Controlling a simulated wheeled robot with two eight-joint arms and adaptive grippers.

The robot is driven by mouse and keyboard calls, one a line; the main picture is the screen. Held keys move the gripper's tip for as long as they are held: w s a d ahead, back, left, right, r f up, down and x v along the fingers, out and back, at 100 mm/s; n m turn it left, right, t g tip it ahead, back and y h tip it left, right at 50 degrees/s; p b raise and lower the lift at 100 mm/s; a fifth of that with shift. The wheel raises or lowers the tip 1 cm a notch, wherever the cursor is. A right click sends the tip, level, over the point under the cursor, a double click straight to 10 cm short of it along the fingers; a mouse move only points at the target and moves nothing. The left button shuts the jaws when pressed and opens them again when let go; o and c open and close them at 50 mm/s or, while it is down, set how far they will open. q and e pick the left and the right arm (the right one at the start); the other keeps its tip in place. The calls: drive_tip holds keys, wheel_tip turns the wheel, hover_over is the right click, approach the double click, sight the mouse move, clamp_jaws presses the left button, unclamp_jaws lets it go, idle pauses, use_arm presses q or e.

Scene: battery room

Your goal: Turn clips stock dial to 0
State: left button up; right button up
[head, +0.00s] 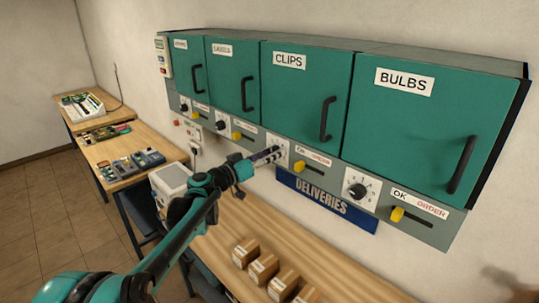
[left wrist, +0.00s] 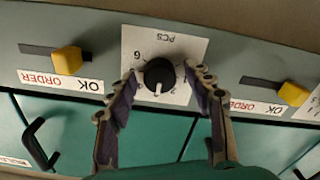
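The clips stock dial (left wrist: 159,74) is a round black knob with a white pointer line, on a white plate (left wrist: 180,47) marked PCS and numbers. The left wrist view shows it upside down, with the pointer toward the bottom of the picture. My left gripper (head: 277,154) is at this dial, under the CLIPS cabinet (head: 300,92). Its two fingers are apart, one on each side of the knob. I cannot tell whether they touch it. In the head view the gripper hides most of the dial. My right gripper is not in view.
Yellow OK/ORDER sliders (head: 299,166) sit beside the dials. The BULBS cabinet (head: 430,125) and its dial (head: 357,190) are to the right. A blue DELIVERIES sign (head: 322,199) hangs below, over a wooden bench (head: 330,262) with several small boxes (head: 262,268).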

use_arm(q)
drive_tip(key=c, duration=1)
drive_tip(key=shift+n, duration=0.3)
drive_tip(key=n+b, duration=0.1)
drive_tip(key=n, duration=2.2)
drive_tip(key=shift+f, duration=0.1)
drive_tip(key=shift+n, duration=0.3)
